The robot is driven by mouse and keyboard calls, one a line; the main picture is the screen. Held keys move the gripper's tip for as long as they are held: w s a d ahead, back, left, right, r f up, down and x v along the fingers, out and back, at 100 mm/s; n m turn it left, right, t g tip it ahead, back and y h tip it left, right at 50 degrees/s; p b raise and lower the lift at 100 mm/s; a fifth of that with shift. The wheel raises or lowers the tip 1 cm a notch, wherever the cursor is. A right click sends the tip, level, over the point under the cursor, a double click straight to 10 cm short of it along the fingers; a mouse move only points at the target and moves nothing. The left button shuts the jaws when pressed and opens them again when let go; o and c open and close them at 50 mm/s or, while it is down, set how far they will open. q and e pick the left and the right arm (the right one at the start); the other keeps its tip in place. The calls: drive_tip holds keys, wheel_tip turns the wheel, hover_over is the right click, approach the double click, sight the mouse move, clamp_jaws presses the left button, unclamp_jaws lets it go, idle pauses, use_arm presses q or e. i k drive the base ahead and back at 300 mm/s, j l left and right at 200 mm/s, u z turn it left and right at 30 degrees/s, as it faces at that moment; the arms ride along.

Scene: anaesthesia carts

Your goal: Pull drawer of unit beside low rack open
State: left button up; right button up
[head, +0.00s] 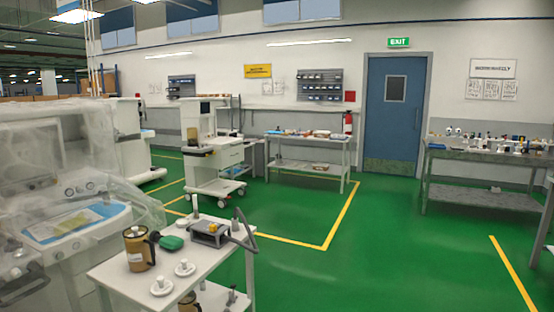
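A white anaesthesia unit on castors (203,172) stands left of centre, some way off across the floor. Its drawer front (230,155) looks shut, though it is small and its handle is hard to make out. A low two-level table (308,170) with small items on it stands just right of that unit. Another white unit (128,145) stands farther left, partly hidden. A unit under clear plastic sheeting (65,190) fills the near left. I cannot tell for sure which piece is the low rack. Neither of my grippers is in view.
A white trolley (120,272) with a brown jug, a green item and a grey device stands at the near left. A grey workbench (480,195) with many small parts is at the right. Green floor (390,250) with yellow lines is clear between them. A blue door (393,130) is behind.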

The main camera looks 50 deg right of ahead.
sight(225, 154)
drive_tip(key=z, duration=1.75)
drive_tip(key=i+j+z, duration=0.1)
drive_tip(key=i+z, duration=0.25)
drive_tip(key=i, duration=0.9)
drive_tip(key=i+j+z, duration=0.1)
drive_tip(key=i+z, duration=0.35)
drive_tip(key=i, duration=1.35)
drive_tip(key=i+u, duration=0.25)
drive_tip(key=i, duration=0.35)
drive_tip(key=i+l+u, duration=0.1)
drive_tip(key=i+u, duration=0.15)
drive_tip(key=i, duration=0.4)
drive_tip(key=i+l+u, duration=0.25)
drive_tip(key=i, duration=0.35)
drive_tip(key=i+j+u, duration=0.2)
drive_tip(key=i+u, duration=0.15)
drive_tip(key=i, duration=0.8)
drive_tip(key=i+u, duration=0.4)
drive_tip(key=i, duration=0.75)
drive_tip(key=i+z, duration=0.15)
drive_tip(key=i, duration=0.65)
drive_tip(key=i+z, duration=0.1)
drive_tip(key=i, duration=0.7)
drive_tip(key=i+j+z, duration=0.15)
drive_tip(key=i, duration=0.65)
drive_tip(key=i+l+u, duration=0.15)
drive_tip(key=i, duration=0.3)
drive_tip(key=i+u, duration=0.1)
drive_tip(key=i, duration=0.35)
